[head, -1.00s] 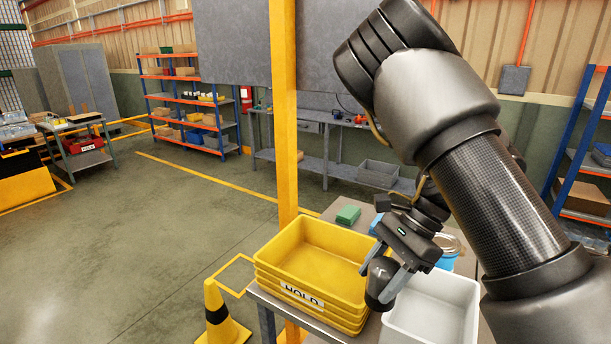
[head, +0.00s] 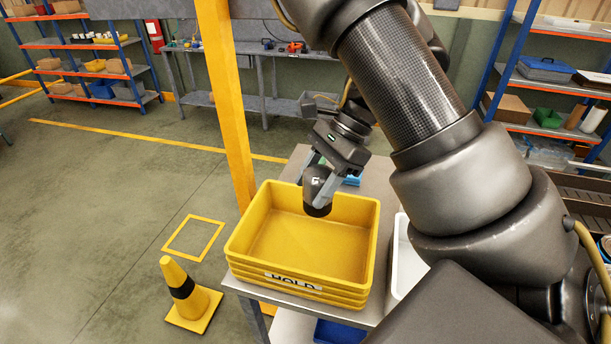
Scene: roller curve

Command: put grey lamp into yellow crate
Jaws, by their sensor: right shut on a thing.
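The yellow crate (head: 262,262) has a HOLD label and tops a stack of yellow crates on a grey metal table. My right gripper (head: 317,187) is shut on the grey lamp (head: 319,196), a dark rounded thing with a black lower end. In the picture the lamp overlaps the back right part of the crate's opening. Its lower end shows against the crate's inside and it looks to be above the crate floor, though its exact height is hard to tell. The inside of the crate that shows is empty. My left gripper is not in view.
A yellow post (head: 226,100) rises behind the crate's left side. A white bin (head: 402,262) stands right of the crate, partly hidden by my right arm. A blue thing (head: 352,180) lies behind. A yellow and black cone (head: 187,294) stands on the floor at left.

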